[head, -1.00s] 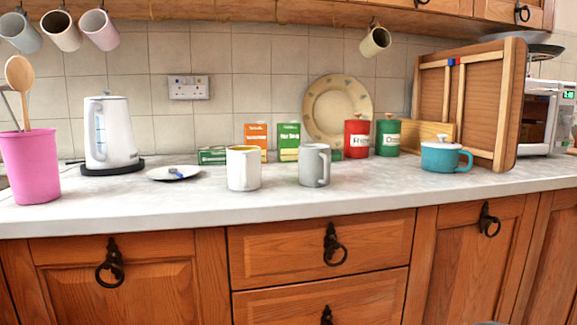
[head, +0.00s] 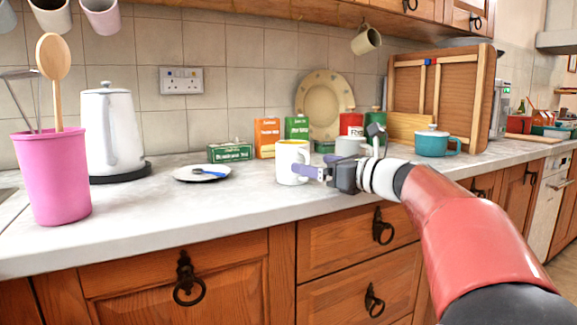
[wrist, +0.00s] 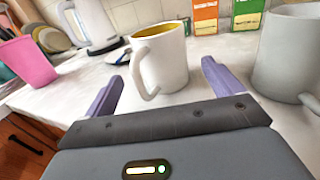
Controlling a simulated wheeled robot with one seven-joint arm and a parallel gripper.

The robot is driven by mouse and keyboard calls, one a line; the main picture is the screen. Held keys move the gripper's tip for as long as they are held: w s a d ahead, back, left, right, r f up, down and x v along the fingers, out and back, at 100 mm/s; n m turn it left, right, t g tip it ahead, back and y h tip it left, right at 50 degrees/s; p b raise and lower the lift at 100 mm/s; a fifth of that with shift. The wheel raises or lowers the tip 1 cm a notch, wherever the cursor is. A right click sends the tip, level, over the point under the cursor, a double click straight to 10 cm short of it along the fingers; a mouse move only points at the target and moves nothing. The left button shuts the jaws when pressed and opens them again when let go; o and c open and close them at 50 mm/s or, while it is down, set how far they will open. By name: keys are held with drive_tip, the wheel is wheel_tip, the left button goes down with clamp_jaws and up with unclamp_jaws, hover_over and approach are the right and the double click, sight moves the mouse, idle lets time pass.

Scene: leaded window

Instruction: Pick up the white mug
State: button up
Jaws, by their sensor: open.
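The white mug (head: 291,152) with a yellow inside stands upright on the worktop near its front edge. In the wrist view the white mug (wrist: 161,62) is just ahead of my gripper, roughly between the lines of the fingers, with its handle toward me. My gripper (head: 312,173) is open and empty, at the mug's right side in the head view. The wrist view shows the purple fingers of my gripper (wrist: 160,82) spread apart, one on each side of the mug's lower part. Whether a finger touches the mug I cannot tell.
A grey mug (wrist: 287,60) stands close to the right finger; my arm partly hides this grey mug (head: 350,145) in the head view. A plate (head: 202,173), kettle (head: 110,130) and pink pot (head: 52,178) are left. Boxes (head: 268,138) stand behind. A teal pot (head: 432,145) is right.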

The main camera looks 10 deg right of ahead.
sight(300, 159)
drive_tip(key=x, duration=0.5)
drive_tip(key=shift+w+a+r+p, duration=0.1)
drive_tip(key=shift+w+p, duration=0.2)
drive_tip(key=shift+w, duration=0.1)
drive_tip(key=c, duration=1.3)
